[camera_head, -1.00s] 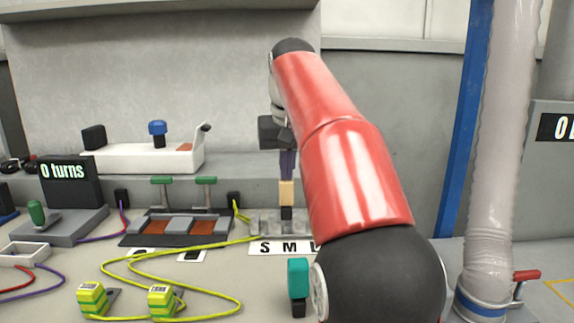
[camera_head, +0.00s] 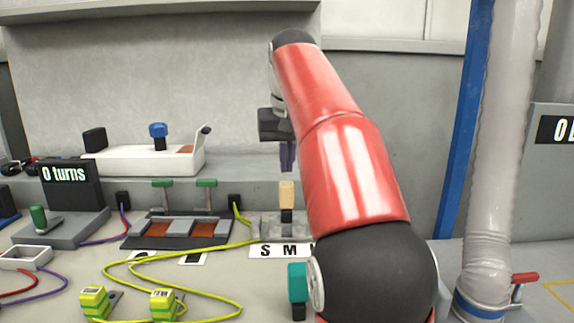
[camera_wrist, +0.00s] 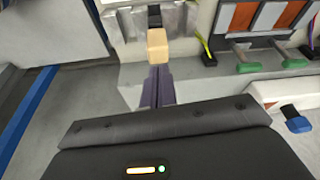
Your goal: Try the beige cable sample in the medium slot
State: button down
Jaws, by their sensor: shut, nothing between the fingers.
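The beige cable sample (camera_head: 287,195) stands upright with its black lower end in the slotted grey block (camera_head: 264,226), in line with the M on the label (camera_head: 288,251). In the wrist view the beige sample (camera_wrist: 157,46) shows just beyond my fingertips. My gripper (camera_head: 288,169) has purple fingers that are shut and empty. They hang directly above the sample with a small gap between. How deep the black end sits in the slot is hidden. The L end of the block is hidden behind my red arm.
A teal sample (camera_head: 297,282) stands at the front beside my arm. Yellow-green plugs (camera_head: 95,301) and their looping cable lie at front left. Green-handled switches (camera_head: 206,184) stand left of the slotted block. A white device with a blue knob (camera_head: 158,130) is on the rear ledge.

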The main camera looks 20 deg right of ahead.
jog(key=shift+v, duration=2.5)
jog(key=s+a+b, duration=0.3)
jog(key=s, duration=0.8)
jog(key=shift+s, duration=0.35)
jog(key=shift+a, duration=0.1)
